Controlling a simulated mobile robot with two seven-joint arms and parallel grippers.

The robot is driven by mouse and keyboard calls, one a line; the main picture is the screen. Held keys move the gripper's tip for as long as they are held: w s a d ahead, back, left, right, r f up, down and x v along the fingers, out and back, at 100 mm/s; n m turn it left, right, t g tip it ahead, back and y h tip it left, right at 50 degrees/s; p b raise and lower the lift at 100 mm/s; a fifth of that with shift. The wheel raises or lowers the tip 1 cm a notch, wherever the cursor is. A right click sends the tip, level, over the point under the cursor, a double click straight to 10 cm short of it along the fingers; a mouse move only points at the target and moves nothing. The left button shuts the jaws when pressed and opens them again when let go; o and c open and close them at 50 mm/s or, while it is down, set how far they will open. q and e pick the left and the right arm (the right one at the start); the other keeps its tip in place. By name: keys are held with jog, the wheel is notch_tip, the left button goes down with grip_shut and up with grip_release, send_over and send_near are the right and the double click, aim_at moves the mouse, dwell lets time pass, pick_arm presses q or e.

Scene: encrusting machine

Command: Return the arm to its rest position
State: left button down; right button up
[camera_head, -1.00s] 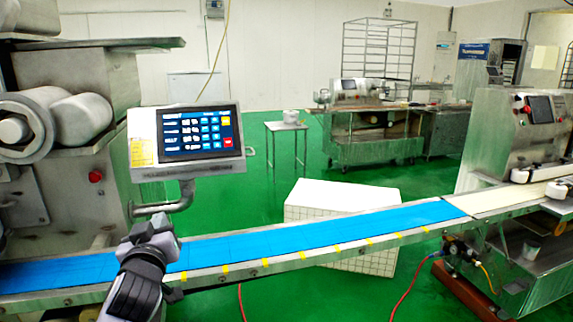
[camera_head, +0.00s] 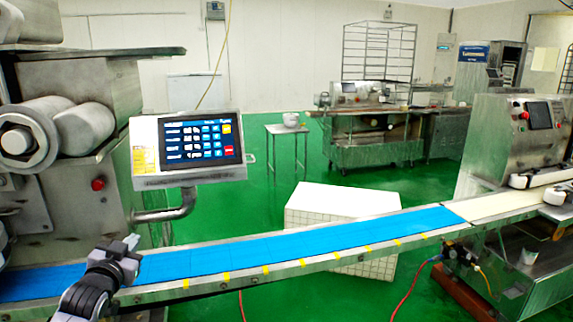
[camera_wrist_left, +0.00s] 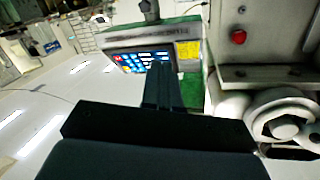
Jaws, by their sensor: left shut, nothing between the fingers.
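My left gripper (camera_head: 128,244) is low at the left of the head view, in front of the blue conveyor belt (camera_head: 290,246). The machine's touchscreen panel (camera_head: 190,148) stands above and to the right of it, apart from it. In the left wrist view my gripper's fingers (camera_wrist_left: 163,76) are closed together with nothing between them. They overlap the lower edge of the touchscreen panel (camera_wrist_left: 150,60) in that picture. My right gripper is in neither view.
The steel encrusting machine (camera_head: 85,140) with rollers and a red button (camera_head: 98,184) fills the left. A white tiled block (camera_head: 335,201) stands behind the belt. A second machine (camera_head: 510,140) is at the right.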

pick_arm(q)
jog(key=s+d+f+g+h, duration=0.1)
jog(key=s+d+f, duration=0.1)
jog(key=s+f, duration=0.25)
jog(key=s+d+f+g, duration=0.1)
jog(key=s+d+f, duration=0.2)
jog(key=f, duration=0.3)
jog(key=s+d+f+g, duration=0.1)
jog(key=s+d+f, duration=0.2)
jog(key=s, duration=0.6)
jog(key=s+d+f+g+h, duration=0.1)
jog(key=s+d+f+g, duration=0.1)
jog(key=s+d+f, duration=0.2)
jog(key=s+d+f+g+h, duration=0.1)
jog(key=s+d+f, duration=0.2)
jog(key=s+f, duration=0.5)
jog(key=s, duration=0.8)
jog(key=shift+d+n+g, duration=0.15)
jog(key=shift+n+g, duration=0.15)
jog(key=shift+g, duration=0.1)
jog(key=shift+w, duration=0.1)
